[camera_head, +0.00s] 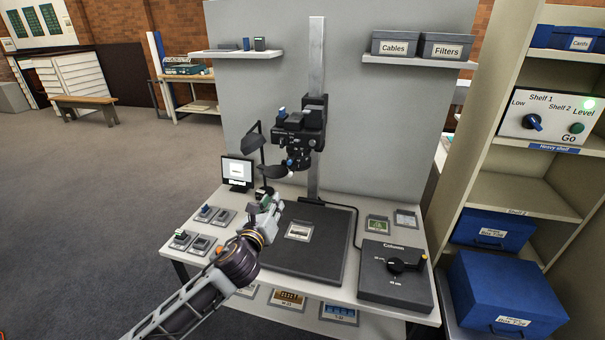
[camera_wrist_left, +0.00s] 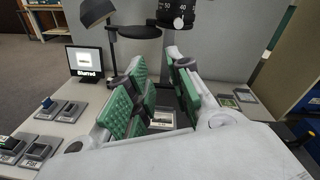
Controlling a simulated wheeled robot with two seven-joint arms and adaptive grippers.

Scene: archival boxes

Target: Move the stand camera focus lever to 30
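The stand camera (camera_head: 303,125) is mounted on a tall grey column above the copy stand. Its lens (camera_head: 298,160) points down, and in the left wrist view the lens barrel (camera_wrist_left: 177,14) shows a white scale with 50, 40 and 30 near the top edge. I cannot make out the focus lever or its setting clearly. My left gripper (camera_head: 270,202) is below and left of the lens, apart from it. In the left wrist view my left gripper (camera_wrist_left: 155,92) has its green-padded fingers apart, with nothing between them. My right gripper is not in view.
A monitor (camera_head: 237,171) reads "Blurred" in the wrist view (camera_wrist_left: 86,62). A dark lamp (camera_wrist_left: 97,12) stands left of the lens. A black baseboard (camera_head: 330,240) holds a small picture.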

